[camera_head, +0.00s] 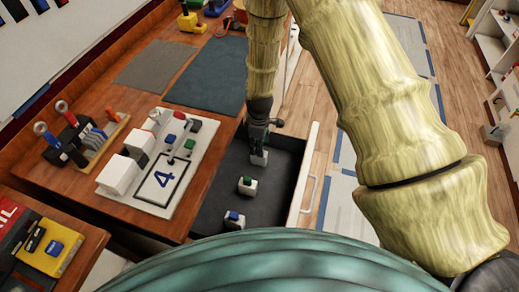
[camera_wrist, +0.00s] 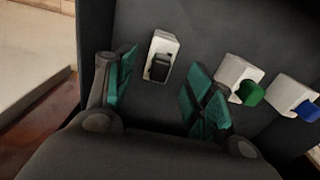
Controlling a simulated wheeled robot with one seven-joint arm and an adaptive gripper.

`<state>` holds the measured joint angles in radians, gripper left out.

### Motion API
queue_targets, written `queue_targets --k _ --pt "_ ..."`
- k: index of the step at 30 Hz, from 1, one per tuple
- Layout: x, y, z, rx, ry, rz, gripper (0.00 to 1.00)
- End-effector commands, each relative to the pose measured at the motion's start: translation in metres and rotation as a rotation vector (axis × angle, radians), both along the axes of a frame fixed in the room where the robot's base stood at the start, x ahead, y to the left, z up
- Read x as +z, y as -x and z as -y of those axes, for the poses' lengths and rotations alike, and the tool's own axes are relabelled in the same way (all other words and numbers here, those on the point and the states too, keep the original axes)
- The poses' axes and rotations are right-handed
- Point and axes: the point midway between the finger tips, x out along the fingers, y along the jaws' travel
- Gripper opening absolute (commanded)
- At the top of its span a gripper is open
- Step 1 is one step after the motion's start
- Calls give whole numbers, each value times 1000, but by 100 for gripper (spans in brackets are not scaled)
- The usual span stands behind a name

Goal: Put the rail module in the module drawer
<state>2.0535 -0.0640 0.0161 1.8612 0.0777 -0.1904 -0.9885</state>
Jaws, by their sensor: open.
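The module drawer (camera_head: 304,172) stands open at the side of the wooden bench, with a dark floor. A white rail module with a black switch (camera_head: 259,158) is in the drawer, towards its back. It also shows in the wrist view (camera_wrist: 164,47), just beyond my fingertips and between their lines. My gripper (camera_head: 258,138) points down into the drawer above this module. Its teal-padded fingers are open in the wrist view (camera_wrist: 160,85), with nothing held between them. Whether the module rests fully on the drawer floor is hard to tell.
A white module with a green switch (camera_head: 247,186) and one with a blue switch (camera_head: 234,220) are also in the drawer. A board marked 4 (camera_head: 160,184) carries several modules on the bench. A tool rack (camera_head: 78,140) stands left. The mat (camera_head: 208,80) is bare.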

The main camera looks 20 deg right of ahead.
Motion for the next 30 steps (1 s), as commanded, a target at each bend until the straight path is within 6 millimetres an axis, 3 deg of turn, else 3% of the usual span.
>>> queue_targets --k 18,30 --pt "70 0 0 0 0 0 53" --pt "83 1 0 1 1 -1 53"
